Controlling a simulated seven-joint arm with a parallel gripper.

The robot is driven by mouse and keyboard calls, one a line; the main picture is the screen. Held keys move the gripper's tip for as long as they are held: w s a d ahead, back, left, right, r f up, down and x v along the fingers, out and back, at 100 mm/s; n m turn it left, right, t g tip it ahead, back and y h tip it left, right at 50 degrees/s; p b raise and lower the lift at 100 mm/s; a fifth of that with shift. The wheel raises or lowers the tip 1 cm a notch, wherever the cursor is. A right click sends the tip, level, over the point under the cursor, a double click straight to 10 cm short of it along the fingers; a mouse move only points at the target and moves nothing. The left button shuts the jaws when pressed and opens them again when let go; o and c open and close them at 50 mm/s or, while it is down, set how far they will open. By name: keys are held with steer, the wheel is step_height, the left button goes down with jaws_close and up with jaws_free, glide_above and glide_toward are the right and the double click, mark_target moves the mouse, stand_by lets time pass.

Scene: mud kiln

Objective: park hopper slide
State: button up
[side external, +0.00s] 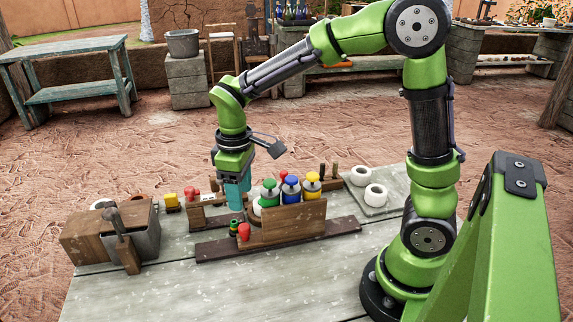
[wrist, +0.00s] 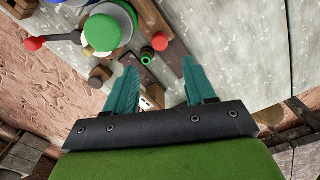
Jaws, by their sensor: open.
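My gripper (side external: 236,203) points down with teal fingers, just behind and left of the wooden rack (side external: 290,222) in the side external view. In the wrist view my gripper (wrist: 160,68) is open, with nothing seen between its fingers. A small green ring (wrist: 147,58) and a red knob (wrist: 160,41) lie just beyond the fingertips. The red knob (side external: 244,231) is at the rack's left end, by the green ring (side external: 234,224). A grey metal hopper-like bin (side external: 147,243) sits against a wooden box at the left. I cannot tell which part is the slide.
Green (side external: 269,186), blue (side external: 291,181) and yellow (side external: 312,178) caps stand behind the rack's front board. White rings (side external: 361,176) lie on a board at right. The table front is clear.

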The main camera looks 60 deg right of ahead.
mark_target(244, 226)
step_height(244, 226, down, 10)
steer(key=shift+r, duration=0.1)
steer(key=shift+c, duration=0.2)
jaws_close()
stand_by(0.4)
